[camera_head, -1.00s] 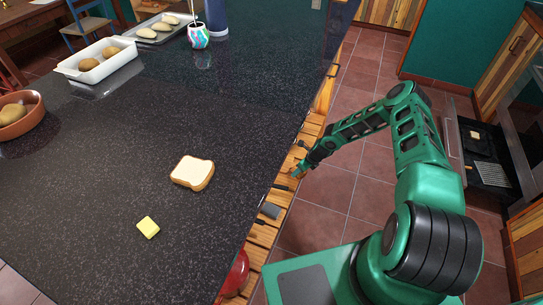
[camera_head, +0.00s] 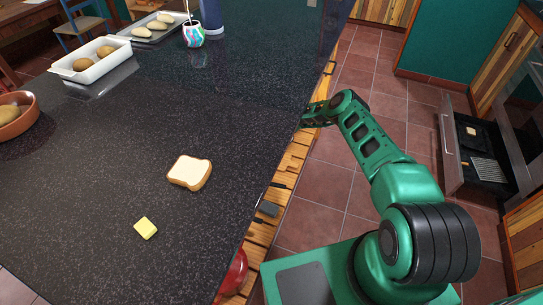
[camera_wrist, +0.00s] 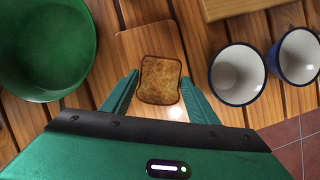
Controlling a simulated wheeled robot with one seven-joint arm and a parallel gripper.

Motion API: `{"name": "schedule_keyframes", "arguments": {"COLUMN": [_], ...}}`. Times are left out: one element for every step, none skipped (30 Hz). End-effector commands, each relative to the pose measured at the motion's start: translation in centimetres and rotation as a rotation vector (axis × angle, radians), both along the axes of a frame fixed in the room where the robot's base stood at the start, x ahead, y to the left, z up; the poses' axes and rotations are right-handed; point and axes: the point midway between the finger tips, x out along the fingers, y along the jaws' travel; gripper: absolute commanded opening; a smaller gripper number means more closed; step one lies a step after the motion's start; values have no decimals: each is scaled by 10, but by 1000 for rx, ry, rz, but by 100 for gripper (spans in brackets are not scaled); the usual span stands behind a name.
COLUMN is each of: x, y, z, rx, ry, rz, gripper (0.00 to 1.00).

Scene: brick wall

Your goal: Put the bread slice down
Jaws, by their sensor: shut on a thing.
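My gripper (camera_wrist: 160,82) is shut on a browned bread slice (camera_wrist: 159,90), held between its fingertips in the wrist view. Beneath or just behind the slice is a wooden board (camera_wrist: 152,45) on a slatted wooden shelf (camera_wrist: 200,12); I cannot tell whether the slice touches the board. In the head view my arm reaches to the counter's right edge, and the gripper and held slice are hidden there. Another, paler bread slice (camera_head: 189,172) lies flat on the dark counter (camera_head: 110,175).
In the wrist view a green bowl (camera_wrist: 92,45) is at left, and two white blue-rimmed cups (camera_wrist: 238,75) (camera_wrist: 299,57) are at right. On the counter are a yellow block (camera_head: 146,228), a white tray (camera_head: 85,75) and a terracotta bowl (camera_head: 28,120). An oven drawer (camera_head: 455,165) stands open.

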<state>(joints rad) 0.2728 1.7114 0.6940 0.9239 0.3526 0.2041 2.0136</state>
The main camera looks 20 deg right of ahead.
Motion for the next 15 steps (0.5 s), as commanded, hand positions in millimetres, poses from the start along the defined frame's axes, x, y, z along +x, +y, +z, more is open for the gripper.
{"name": "schedule_keyframes", "arguments": {"x": [1,1,1,0,0,0,0,0,1,1,1,1,1,1,1], "y": [1,1,1,1,1,1,1,1,1,1,1,0,0,0,0], "z": [-1,-3,-7,-11,-15,-21,-25,-28,-31,-33,-34,-36,-36,-36,-36], "rx": [-1,0,0,0,0,-1,-1,-2,-1,-1,0,0,-1,-1,0], "ry": [0,0,1,1,1,2,2,3,0,0,0,0,0,0,0], "rz": [0,0,-1,-1,-1,-1,-1,0,0,0,0,0,0,0,0], "gripper": [30,30,30,30,30,30,30,30,30,30,30,30,30,30,30]}}
